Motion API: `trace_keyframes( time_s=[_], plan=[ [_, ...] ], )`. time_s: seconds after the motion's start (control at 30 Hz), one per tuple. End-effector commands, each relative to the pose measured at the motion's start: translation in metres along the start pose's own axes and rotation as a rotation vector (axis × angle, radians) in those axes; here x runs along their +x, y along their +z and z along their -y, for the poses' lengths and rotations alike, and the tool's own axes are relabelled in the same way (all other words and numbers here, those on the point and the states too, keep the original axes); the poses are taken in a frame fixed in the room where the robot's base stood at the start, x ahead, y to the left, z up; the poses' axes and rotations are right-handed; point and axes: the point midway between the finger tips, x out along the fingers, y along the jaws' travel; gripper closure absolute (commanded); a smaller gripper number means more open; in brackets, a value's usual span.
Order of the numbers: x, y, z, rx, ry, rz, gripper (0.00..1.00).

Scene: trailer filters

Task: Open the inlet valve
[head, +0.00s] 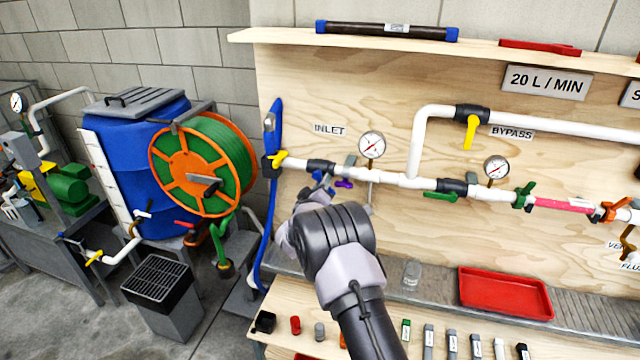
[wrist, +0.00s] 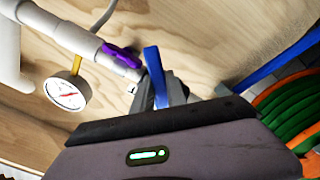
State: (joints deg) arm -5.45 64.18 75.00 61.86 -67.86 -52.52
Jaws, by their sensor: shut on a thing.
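The inlet valve is a black body (head: 321,166) on the white pipe, below the INLET label (head: 329,129). Its blue handle (wrist: 155,75) shows in the wrist view, between the fingers of my gripper (wrist: 165,92), at an angle to the pipe. In the head view my gripper (head: 316,194) is just below the valve body, and hides much of the handle. The gripper is shut on the blue handle. How far the valve is turned cannot be told.
A small purple handle (head: 344,183) is close to the right of my gripper. A gauge (head: 372,145) stands above the pipe. A blue hose (head: 270,215) and yellow handle (head: 278,160) are to the left. A red tray (head: 505,292) lies on the bench.

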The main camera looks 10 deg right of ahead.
Motion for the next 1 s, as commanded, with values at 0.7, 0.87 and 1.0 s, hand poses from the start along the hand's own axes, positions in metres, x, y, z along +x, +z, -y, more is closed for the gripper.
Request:
trace_keyframes(
  time_s=[0.7,0.87,1.0],
  plan=[
    [0.0,-0.005,-0.017,-0.623,-0.001,0.001,1.0],
    [0.0,-0.006,-0.018,-0.71,-0.001,0.001,1.0],
    [0.0,-0.007,-0.019,-0.762,-0.001,0.001,1.0]
  ],
)
